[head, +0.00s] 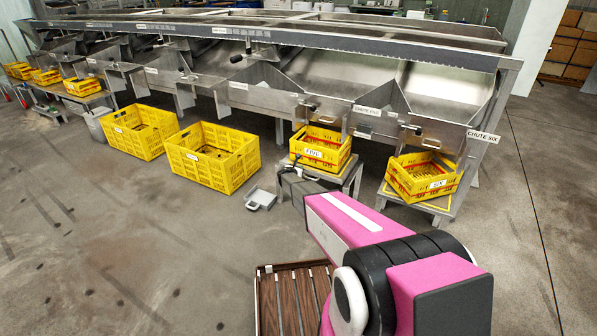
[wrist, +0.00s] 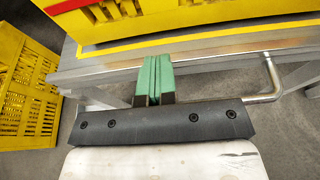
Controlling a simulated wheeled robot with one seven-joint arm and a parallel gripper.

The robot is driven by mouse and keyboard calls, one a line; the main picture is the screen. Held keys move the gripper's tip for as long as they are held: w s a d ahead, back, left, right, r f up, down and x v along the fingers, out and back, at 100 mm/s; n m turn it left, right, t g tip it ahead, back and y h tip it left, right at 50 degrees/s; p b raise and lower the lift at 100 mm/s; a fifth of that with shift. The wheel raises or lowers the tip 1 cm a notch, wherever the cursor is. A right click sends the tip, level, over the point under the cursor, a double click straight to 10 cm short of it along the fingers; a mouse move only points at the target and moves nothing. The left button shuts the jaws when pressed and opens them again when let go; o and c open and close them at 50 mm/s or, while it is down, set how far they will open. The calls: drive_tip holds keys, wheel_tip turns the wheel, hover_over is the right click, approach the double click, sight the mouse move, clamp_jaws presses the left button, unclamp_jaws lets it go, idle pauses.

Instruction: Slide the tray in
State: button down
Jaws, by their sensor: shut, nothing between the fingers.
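The yellow crate labelled FIVE (head: 320,148) sits on a low metal stand (head: 346,178) under the chutes. No part is clearly marked as the tray; I cannot tell whether the stand's top slides. My gripper is at the stand's front left, mostly hidden behind my pink arm in the head view. In the wrist view my gripper (wrist: 157,62) has its green fingers shut together with nothing between them. The fingertips overlap the stand's silver front edge (wrist: 215,62); contact is unclear. A bent metal rod (wrist: 271,76) shows just right of the fingers, partly hidden by my gripper.
Crate SIX (head: 424,178) stands on another stand to the right. Large yellow crates (head: 212,157) stand on the floor to the left. A grey pan-like object (head: 261,200) lies on the floor nearby. Brown slats (head: 292,300) are at the bottom. The floor at left is open.

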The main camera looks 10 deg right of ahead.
drive_tip(key=shift+w, duration=0.15)
drive_tip(key=f+v, duration=0.1)
drive_tip(key=v, duration=1.3)
drive_tip(key=s+d+r+m+g, duration=0.35)
drive_tip(key=s+m, duration=0.25)
drive_tip(key=s, duration=0.2)
drive_tip(key=s+d+r+m+g+y, duration=0.1)
drive_tip(key=s+d+r+m+g, duration=0.15)
drive_tip(key=s+d+m, duration=0.35)
drive_tip(key=s+d+r+m+g, duration=0.15)
drive_tip(key=s+r+m, duration=0.3)
drive_tip(key=s, duration=0.45)
drive_tip(key=s+a+r+m+g+y, duration=0.2)
drive_tip(key=s+m, duration=0.4)
drive_tip(key=s, duration=0.3)
drive_tip(key=s+a+r+m+g+y, duration=0.1)
drive_tip(key=s+r+m+g+y, duration=0.1)
drive_tip(key=s+r+m+y, duration=0.3)
drive_tip(key=s+m, duration=0.1)
drive_tip(key=s, duration=0.3)
drive_tip(key=shift+s+a+r, duration=0.2)
drive_tip(key=shift+s+a, duration=0.15)
drive_tip(key=shift+a, duration=0.05)
